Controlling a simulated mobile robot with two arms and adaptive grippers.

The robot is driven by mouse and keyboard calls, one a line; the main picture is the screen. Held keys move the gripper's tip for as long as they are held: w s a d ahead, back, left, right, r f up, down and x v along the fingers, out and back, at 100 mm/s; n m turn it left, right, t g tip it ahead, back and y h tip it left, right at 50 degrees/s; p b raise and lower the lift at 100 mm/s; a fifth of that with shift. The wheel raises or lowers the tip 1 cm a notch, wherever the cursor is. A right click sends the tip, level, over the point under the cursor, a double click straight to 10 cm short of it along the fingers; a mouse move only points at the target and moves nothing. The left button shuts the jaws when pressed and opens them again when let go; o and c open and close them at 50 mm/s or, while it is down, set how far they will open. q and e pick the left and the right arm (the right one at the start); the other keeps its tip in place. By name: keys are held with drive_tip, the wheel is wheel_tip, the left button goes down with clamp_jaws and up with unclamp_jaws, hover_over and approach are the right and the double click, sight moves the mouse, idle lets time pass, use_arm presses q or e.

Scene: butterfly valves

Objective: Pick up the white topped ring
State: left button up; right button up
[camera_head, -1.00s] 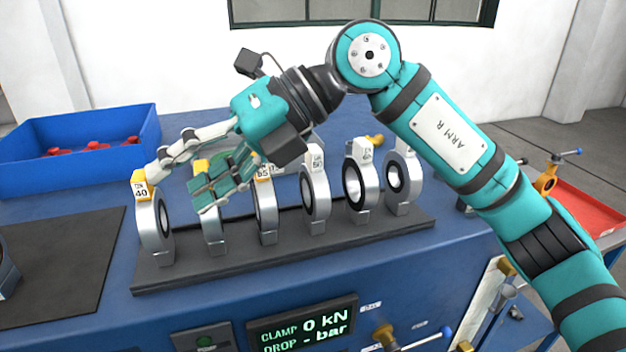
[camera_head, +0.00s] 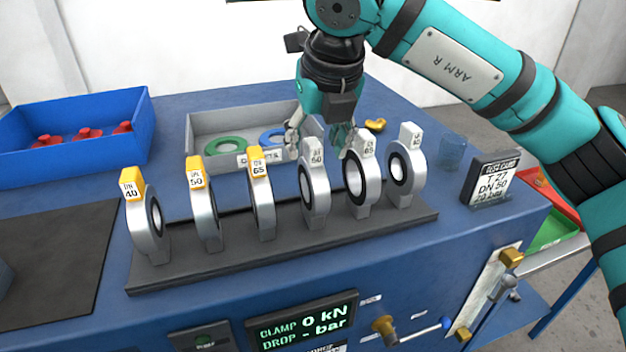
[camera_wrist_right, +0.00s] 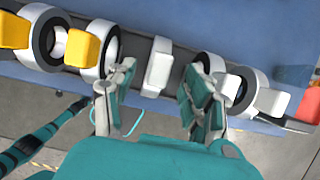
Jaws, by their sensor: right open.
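Three white topped rings stand upright on the right half of a dark rack (camera_head: 290,245). The leftmost has a white block (camera_head: 313,152) on a silver ring (camera_head: 315,198); its label is hard to read. The middle one (camera_head: 359,190) is labelled 65, and the third (camera_head: 400,175) is at the right end. My right gripper (camera_head: 320,142) is open and empty, just behind and around the leftmost white top. In the right wrist view, that white top (camera_wrist_right: 158,66) lies between the open fingers (camera_wrist_right: 158,95), apart from both. My left gripper is not in view.
Three yellow topped rings (camera_head: 197,172) stand on the rack's left half. A grey bin (camera_head: 205,128) with green and blue rings stands behind. A blue bin (camera_head: 50,165) with red parts is at the left, a test card (camera_head: 490,180) at the right. The neighbouring rings stand close.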

sight(310, 167)
drive_tip(key=shift+x, duration=0.8)
drive_tip(key=shift+w+a+f+p, duration=0.15)
drive_tip(key=shift+w+f+p, duration=0.05)
drive_tip(key=shift+f+p, duration=0.4)
drive_tip(key=p+x, duration=0.1)
drive_tip(key=x, duration=0.2)
drive_tip(key=shift+w+f, duration=0.2)
drive_tip(key=shift+w+a+f, duration=0.1)
drive_tip(key=shift+f, duration=0.2)
clamp_jaws()
drive_tip(key=shift+r, duration=0.1)
